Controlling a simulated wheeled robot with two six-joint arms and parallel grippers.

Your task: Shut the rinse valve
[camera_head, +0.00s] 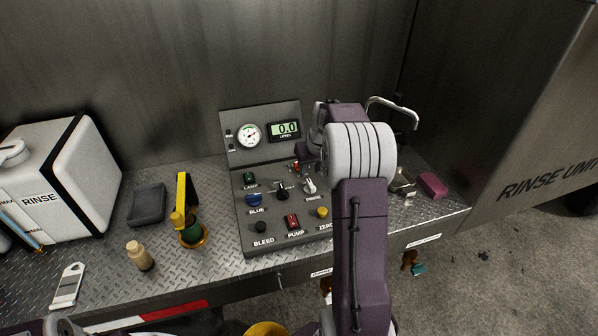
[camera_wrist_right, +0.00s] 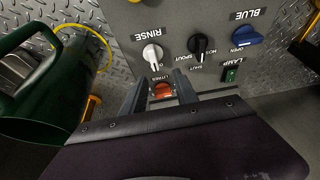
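The rinse valve is a small white knob (camera_head: 310,186) above the label RINSE on the grey control panel (camera_head: 242,208). In the right wrist view, which is upside down, the white knob (camera_wrist_right: 152,53) shows clearly, with its lever pointing toward my fingers. My right gripper (camera_head: 299,168) is over the panel just beyond the knob, partly hidden by my arm. In the right wrist view its two fingers (camera_wrist_right: 158,84) stand apart with nothing held, short of the knob and not touching it. An orange part (camera_wrist_right: 163,89) shows between them. My left gripper is not in view.
A black knob (camera_head: 282,194), blue knob (camera_head: 253,200) and red pump switch (camera_head: 292,222) sit close by. A dark green jug (camera_wrist_right: 40,90) is near my right gripper. A white RINSE box (camera_head: 60,180) and yellow-handled tool (camera_head: 184,200) stand left. A pink block (camera_head: 432,185) lies right.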

